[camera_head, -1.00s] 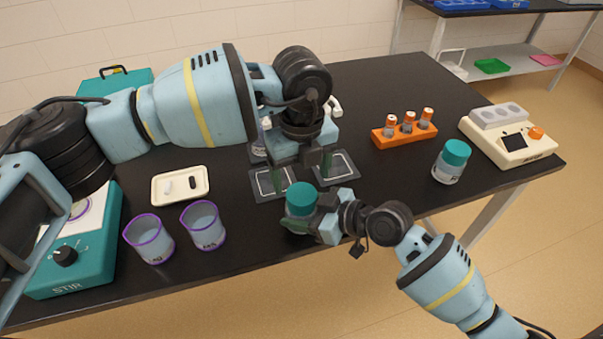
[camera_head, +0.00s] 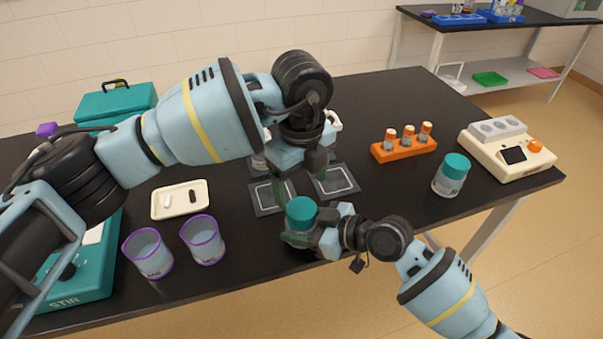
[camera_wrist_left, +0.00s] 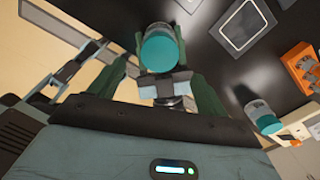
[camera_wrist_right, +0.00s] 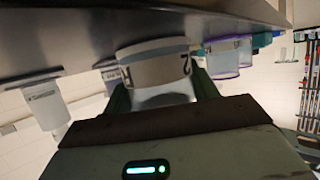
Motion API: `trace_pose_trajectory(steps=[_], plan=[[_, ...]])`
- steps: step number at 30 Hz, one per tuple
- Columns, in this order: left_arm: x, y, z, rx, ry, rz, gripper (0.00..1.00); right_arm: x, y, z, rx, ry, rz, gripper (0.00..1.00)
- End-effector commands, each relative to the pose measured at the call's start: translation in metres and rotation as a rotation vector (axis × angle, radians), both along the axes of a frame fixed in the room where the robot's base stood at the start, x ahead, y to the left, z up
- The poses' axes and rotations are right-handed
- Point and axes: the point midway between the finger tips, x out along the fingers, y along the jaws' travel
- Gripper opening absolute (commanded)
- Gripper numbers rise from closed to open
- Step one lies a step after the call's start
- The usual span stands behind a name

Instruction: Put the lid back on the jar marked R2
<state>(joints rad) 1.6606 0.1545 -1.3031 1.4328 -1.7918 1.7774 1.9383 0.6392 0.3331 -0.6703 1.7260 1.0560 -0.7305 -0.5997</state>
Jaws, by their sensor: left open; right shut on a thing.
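A jar (camera_wrist_right: 155,72) with a white label is held by my right gripper (camera_head: 298,238). In the right wrist view a "2" shows on its label; the letter beside it is only partly visible. A teal lid (camera_head: 301,213) sits on top of this jar; it also shows in the left wrist view (camera_wrist_left: 160,48). My left gripper (camera_head: 302,183) is open and empty just behind and above the lid, its fingers apart on either side in its own wrist view. A second jar (camera_head: 450,182) with a teal lid stands on the right of the table.
Two dark mats (camera_head: 336,181) lie behind the held jar, partly hidden by my left gripper. An orange rack (camera_head: 404,151) of vials and a white instrument (camera_head: 507,152) stand right. Two beakers (camera_head: 148,254), a small tray (camera_head: 180,213) and a teal stirrer (camera_head: 75,285) are left.

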Motion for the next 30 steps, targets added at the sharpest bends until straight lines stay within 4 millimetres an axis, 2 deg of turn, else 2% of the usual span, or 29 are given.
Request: trace_pose_trajectory(steps=[6,12,17,25,26,30], plan=[[-0.001,0.000,-0.034,0.000,0.004,0.001,0.77,0.000,0.000,0.000,0.000,0.000,0.000,0.00],[0.000,0.000,-0.056,-0.001,0.002,0.001,0.77,0.000,0.000,0.000,0.000,0.000,0.000,0.00],[0.000,0.000,-0.063,0.000,0.001,0.000,0.77,0.000,0.000,0.000,0.000,0.000,0.000,0.00],[0.000,0.000,-0.064,0.000,0.001,-0.001,0.77,0.000,0.000,0.000,0.000,0.000,0.000,0.00],[0.000,0.000,-0.064,0.000,0.001,-0.001,0.75,0.000,0.000,0.000,0.000,0.000,0.000,0.00],[0.000,0.000,-0.064,0.000,0.001,0.000,0.57,0.000,0.000,0.000,0.000,0.000,0.000,0.00]])
